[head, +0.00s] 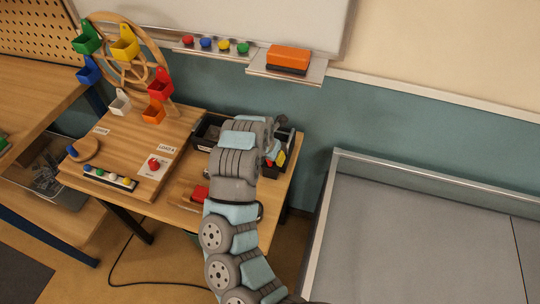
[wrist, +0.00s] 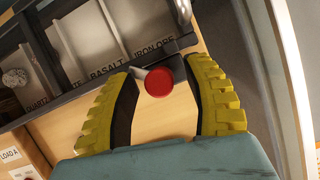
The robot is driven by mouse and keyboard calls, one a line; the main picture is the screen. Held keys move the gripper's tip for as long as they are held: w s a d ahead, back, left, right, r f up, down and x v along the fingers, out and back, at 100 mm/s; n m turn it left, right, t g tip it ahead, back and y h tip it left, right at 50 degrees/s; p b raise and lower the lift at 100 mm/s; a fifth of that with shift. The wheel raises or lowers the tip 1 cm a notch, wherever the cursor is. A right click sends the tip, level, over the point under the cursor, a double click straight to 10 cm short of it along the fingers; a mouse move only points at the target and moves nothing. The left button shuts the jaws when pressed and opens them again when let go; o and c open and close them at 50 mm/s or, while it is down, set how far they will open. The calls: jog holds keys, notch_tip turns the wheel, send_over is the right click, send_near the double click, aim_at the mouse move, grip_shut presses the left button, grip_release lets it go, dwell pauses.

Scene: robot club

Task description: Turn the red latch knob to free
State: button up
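A round red knob (head: 153,164) sits on a small white plate at the right of the raised wooden board; the plate's markings are too small to read. My gripper (head: 276,159) is right of it, at the dark tray. In the wrist view, the yellow fingers of my gripper (wrist: 163,100) are spread apart. Between them shows a round red end (wrist: 158,82) on a grey handle at the tray's edge. I see gaps at both sides of the red end. The red knob on the plate does not clearly show in the wrist view.
The dark tray (wrist: 30,62) has labelled compartments, among them basalt and iron ore. A wooden wheel with coloured buckets (head: 137,72) stands at the back of the board. A red block (head: 200,193) lies beside my arm. A grey-topped table (head: 420,235) stands at right.

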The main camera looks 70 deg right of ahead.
jog(key=shift+r, duration=0.2)
jog(key=v, duration=1.1)
jog(key=shift+a+r, duration=0.25)
jog(key=shift+r, duration=0.05)
jog(key=shift+r, duration=0.1)
